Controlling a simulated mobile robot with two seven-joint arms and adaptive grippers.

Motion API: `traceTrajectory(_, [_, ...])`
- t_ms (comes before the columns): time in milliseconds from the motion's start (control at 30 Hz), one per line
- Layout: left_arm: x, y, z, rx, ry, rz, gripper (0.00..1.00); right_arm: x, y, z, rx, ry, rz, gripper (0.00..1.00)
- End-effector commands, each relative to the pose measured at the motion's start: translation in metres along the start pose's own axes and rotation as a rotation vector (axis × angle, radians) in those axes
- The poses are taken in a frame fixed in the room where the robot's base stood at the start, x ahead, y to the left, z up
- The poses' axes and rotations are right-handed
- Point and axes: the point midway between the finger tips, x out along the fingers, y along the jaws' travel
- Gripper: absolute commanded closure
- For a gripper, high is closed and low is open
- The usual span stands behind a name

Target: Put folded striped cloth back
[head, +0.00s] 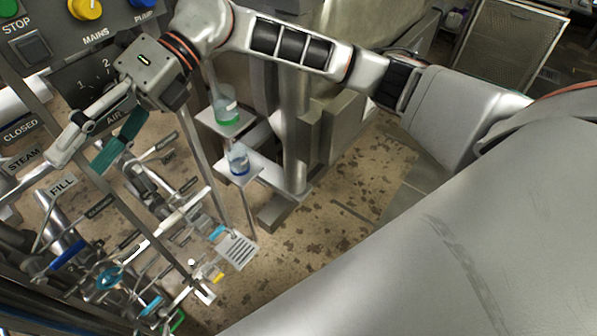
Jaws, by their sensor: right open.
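My right gripper (112,131) is at the upper left, at the end of the arm that comes in from the right. It points down and left over the pipes and valves and is open. A dark teal, flat, narrow piece (119,143) lies close beside or between its fingers; I cannot tell whether it touches them or is a cloth. A small white square with dark stripes (238,250) is below, at the lower middle; I cannot tell whether it is the folded cloth or a printed card. My left gripper is not in view.
A panel with a yellow knob (85,9) is at the top left. Labelled valves and pipes crowd the lower left, with a FILL tag (62,186). Two small vessels, one green-based (226,106) and one blue (239,160), stand on brackets. The speckled floor (345,215) shows beyond.

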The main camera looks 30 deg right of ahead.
Motion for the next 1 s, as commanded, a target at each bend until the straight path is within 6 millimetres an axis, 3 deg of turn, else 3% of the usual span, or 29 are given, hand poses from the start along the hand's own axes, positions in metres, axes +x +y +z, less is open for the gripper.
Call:
traceTrajectory(100, [0.0,0.0,0.0,0.0,0.001,0.001,0.6,0.021,0.027,-0.008,0.076,-0.1,0.228,0.39])
traceTrajectory(233, [0.0,0.001,0.0,0.0,0.001,0.002,0.6,0.02,0.049,-0.004,0.187,-0.243,0.451,0.39])
traceTrajectory(333, [0.0,0.002,-0.001,0.0,0.001,0.003,0.6,0.007,0.05,0.004,0.305,-0.376,0.599,0.39])
traceTrajectory(433, [0.0,0.002,-0.001,-0.001,0.001,0.003,0.6,-0.011,0.03,0.014,0.451,-0.527,0.719,0.39])
traceTrajectory(567, [0.0,0.002,-0.001,-0.001,0.001,0.004,0.6,-0.039,-0.024,0.017,0.675,-0.74,0.833,0.39])
traceTrajectory(600, [0.0,0.002,-0.001,-0.001,0.001,0.004,0.6,-0.047,-0.045,0.015,0.748,-0.808,0.859,0.39])
traceTrajectory(767, [0.0,0.002,-0.001,-0.001,0.001,0.004,0.6,-0.073,-0.143,-0.021,1.065,-1.077,0.923,0.39])
traceTrajectory(867, [0.0,0.002,-0.001,-0.001,0.001,0.004,0.6,-0.081,-0.208,-0.066,1.277,-1.242,0.928,0.39])
traceTrajectory(967, [0.0,0.002,-0.001,-0.001,0.001,0.004,0.6,-0.083,-0.27,-0.128,1.498,-1.403,0.901,0.39])
traceTrajectory(1000, [0.0,0.002,-0.001,-0.001,0.001,0.004,0.6,-0.082,-0.293,-0.158,1.588,-1.465,0.883,0.39])
